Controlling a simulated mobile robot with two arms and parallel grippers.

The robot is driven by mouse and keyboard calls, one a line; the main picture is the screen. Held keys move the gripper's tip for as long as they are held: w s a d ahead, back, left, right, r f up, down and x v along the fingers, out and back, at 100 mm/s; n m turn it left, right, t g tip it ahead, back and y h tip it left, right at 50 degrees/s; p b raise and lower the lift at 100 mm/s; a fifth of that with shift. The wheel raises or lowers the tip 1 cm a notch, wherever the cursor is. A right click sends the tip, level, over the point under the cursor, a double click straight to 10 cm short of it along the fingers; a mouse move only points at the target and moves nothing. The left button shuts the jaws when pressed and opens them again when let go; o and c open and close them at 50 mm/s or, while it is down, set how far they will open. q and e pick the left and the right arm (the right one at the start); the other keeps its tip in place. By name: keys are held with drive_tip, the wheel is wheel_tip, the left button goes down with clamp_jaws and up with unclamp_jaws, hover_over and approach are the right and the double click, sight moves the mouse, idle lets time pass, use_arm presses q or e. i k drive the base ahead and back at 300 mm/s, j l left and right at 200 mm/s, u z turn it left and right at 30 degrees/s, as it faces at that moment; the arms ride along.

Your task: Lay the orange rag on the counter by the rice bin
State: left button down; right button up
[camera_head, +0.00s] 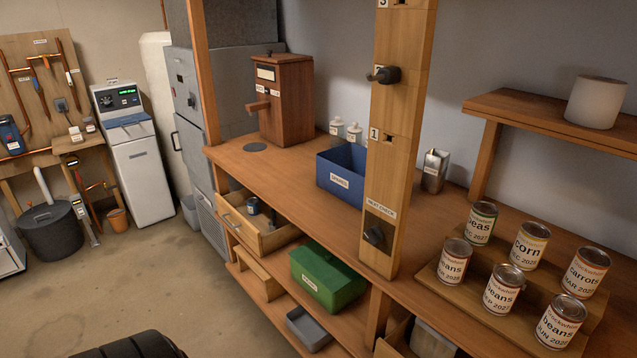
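No orange rag can be made out in the head view. A brown wooden dispenser box (285,100) with a spout on its front and small labels stands on the far end of the wooden counter (230,158). It may be the rice bin, but its labels are too small to read. A dark round disc (255,147) lies on the counter in front of it. Neither of my grippers is in view.
A blue bin (340,180) and white bottles stand mid-counter behind a wooden post (395,130). Several labelled cans (503,288) stand on a stepped rack at right. A drawer (258,226) is open below the counter. Bare counter lies between dispenser and blue bin.

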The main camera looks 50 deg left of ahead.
sight(276, 171)
drive_tip(key=j, duration=0.45)
drive_tip(key=i+j+u, duration=0.1)
drive_tip(key=j, duration=0.4)
drive_tip(key=i+j, duration=0.15)
drive_tip(key=j, duration=0.3)
drive_tip(key=j+u, duration=0.1)
drive_tip(key=j, duration=0.35)
drive_tip(key=i+j, duration=0.2)
drive_tip(key=j, duration=0.25)
drive_tip(key=i+j+u, duration=0.15)
drive_tip(key=j, duration=0.3)
drive_tip(key=k, duration=0.05)
